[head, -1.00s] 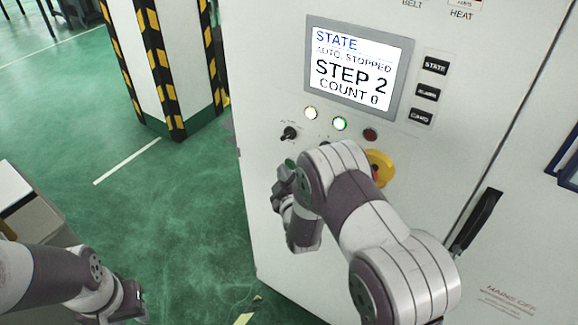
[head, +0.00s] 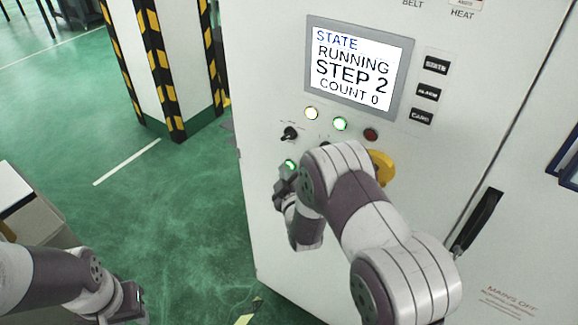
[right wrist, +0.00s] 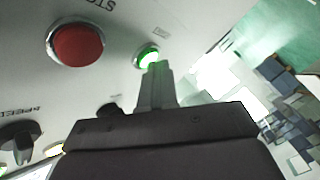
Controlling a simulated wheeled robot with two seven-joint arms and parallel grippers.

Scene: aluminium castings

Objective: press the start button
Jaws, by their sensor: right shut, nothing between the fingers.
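The start button, a green lit button (head: 290,165), is on the cabinet's front panel, low and left under the lamps. It also shows lit in the right wrist view (right wrist: 148,56), right at the fingertips. My right gripper (head: 283,180) is shut and empty, its tips at the button's lower edge; I cannot tell whether they touch it. In the right wrist view its closed fingers (right wrist: 157,75) point at the button. The screen (head: 352,68) reads RUNNING, STEP 2, COUNT 0. My left gripper (head: 135,298) is low at the left, away from the panel; its finger opening is not clear.
A black selector knob (head: 289,133) sits just above the green button. A yellow emergency stop (head: 383,168) is partly behind my right arm. A red button (right wrist: 78,44) is close by in the right wrist view. A striped pillar (head: 165,70) stands at the left.

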